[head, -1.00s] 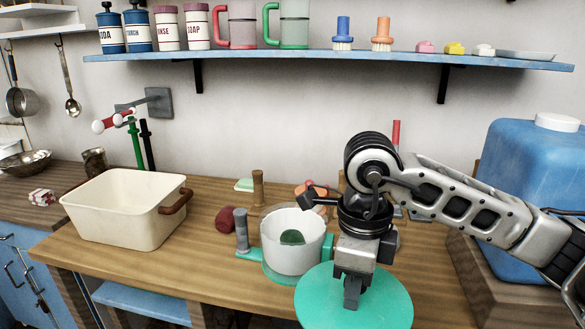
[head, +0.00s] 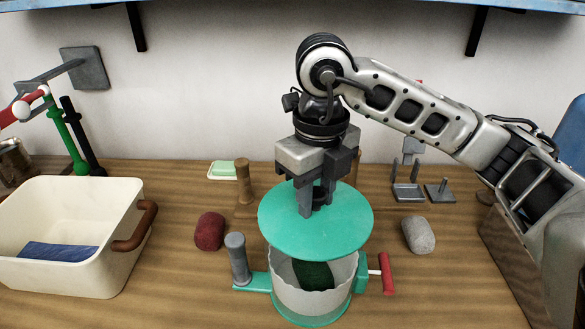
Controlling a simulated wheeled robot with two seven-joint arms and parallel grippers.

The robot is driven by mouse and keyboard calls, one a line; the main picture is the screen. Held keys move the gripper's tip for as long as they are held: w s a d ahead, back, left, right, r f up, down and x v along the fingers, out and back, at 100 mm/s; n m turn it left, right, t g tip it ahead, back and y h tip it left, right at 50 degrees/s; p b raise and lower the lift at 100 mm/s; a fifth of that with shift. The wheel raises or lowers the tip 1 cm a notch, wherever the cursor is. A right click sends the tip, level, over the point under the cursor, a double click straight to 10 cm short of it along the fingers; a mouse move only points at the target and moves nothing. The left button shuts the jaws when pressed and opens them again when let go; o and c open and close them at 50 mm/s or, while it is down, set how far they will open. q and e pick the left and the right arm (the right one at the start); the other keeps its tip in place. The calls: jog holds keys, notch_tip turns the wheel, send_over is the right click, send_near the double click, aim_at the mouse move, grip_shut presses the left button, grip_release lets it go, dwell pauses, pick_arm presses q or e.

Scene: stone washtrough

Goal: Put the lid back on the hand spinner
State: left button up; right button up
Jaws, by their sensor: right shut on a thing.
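The hand spinner (head: 295,295) stands on the wooden counter, a pale tub on a green base with a grey upright handle on its left and a red-handled crank on its right. Something dark green lies inside it. The round green lid (head: 285,228) is held roughly level above the spinner, covering the far part of its opening from this view. My right gripper (head: 318,208) is shut on the lid's knob at its top, and the fingers hide most of the knob. I cannot tell whether the lid touches the rim. My left gripper is not in view.
A cream basin (head: 118,268) with a brown handle and blue cloth inside stands at left. A dark red bundle (head: 209,231) and a grey bundle (head: 418,235) flank the spinner. Green soap (head: 223,168) on a dish and a wooden post (head: 244,181) stand behind.

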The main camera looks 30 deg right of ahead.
jog(key=shift+s+f, duration=0.1)
jog(key=shift+f, duration=0.1)
jog(key=shift+s+f+b, duration=0.2)
jog(key=shift+f+b, duration=0.4)
notch_tip(320, 180, down, 4)
jog(key=b, duration=0.3)
jog(key=shift+w, duration=0.1)
jog(key=shift+f+b, duration=0.25)
jog(key=shift+b, duration=0.05)
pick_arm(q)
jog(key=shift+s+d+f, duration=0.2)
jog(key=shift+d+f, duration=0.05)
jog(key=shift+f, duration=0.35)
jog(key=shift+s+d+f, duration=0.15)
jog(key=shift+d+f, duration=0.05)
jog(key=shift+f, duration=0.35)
pick_arm(e)
jog(key=shift+f, duration=0.1)
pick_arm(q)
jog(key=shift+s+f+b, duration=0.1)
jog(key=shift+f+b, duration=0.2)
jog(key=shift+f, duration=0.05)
pick_arm(e)
jog(key=shift+w, duration=0.1)
pick_arm(q)
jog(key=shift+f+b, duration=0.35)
jog(key=shift+b, duration=0.1)
pick_arm(e)
jog(key=shift+f, duration=0.2)
